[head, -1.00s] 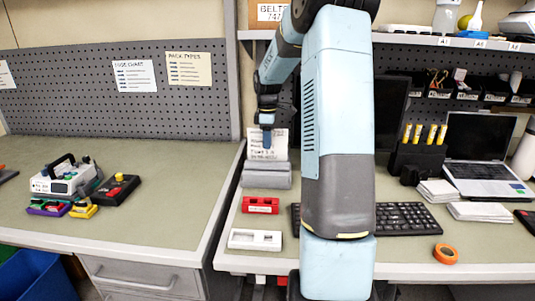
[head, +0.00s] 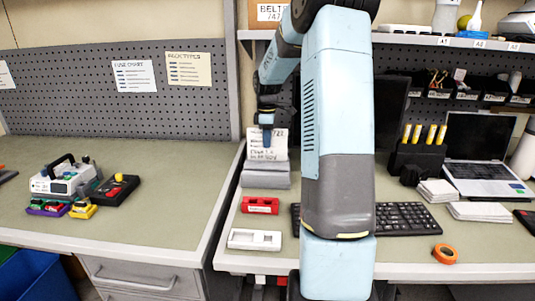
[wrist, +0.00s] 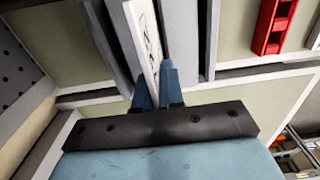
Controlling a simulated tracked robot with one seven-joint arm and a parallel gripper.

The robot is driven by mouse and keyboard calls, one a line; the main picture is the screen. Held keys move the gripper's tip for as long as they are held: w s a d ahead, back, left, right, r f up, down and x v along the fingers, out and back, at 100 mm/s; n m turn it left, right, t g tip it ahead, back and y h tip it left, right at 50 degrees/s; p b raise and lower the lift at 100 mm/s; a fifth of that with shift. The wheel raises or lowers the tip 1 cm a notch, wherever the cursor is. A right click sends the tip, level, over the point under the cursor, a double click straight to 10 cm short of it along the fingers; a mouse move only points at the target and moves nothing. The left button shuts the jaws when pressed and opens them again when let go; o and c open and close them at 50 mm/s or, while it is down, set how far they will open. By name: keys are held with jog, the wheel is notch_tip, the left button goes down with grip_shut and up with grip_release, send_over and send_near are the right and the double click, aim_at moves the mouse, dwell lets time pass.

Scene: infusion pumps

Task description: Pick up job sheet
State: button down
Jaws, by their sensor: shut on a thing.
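The job sheet (head: 257,146) is a white card with dark print, upright just above the grey holder (head: 265,175) on the right bench. My gripper (head: 267,136) is shut on its upper edge. In the wrist view the two blue fingertips (wrist: 158,88) pinch the sheet (wrist: 143,35) edge-on between them, with the grey holder (wrist: 187,40) around it. I cannot tell whether the sheet's lower edge is clear of the holder.
A red tray (head: 260,205) and a white tray (head: 254,240) lie in front of the holder. A keyboard (head: 400,216) is to the right, partly behind my arm. A pump (head: 66,182) stands on the left bench, which has free room.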

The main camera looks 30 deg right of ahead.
notch_tip(320, 180, up, 7)
jog(key=shift+r, duration=0.1)
jog(key=s+d, duration=0.4)
jog(key=s, duration=1.3)
jog(key=shift+s+d, duration=0.2)
jog(key=shift+s, duration=0.1)
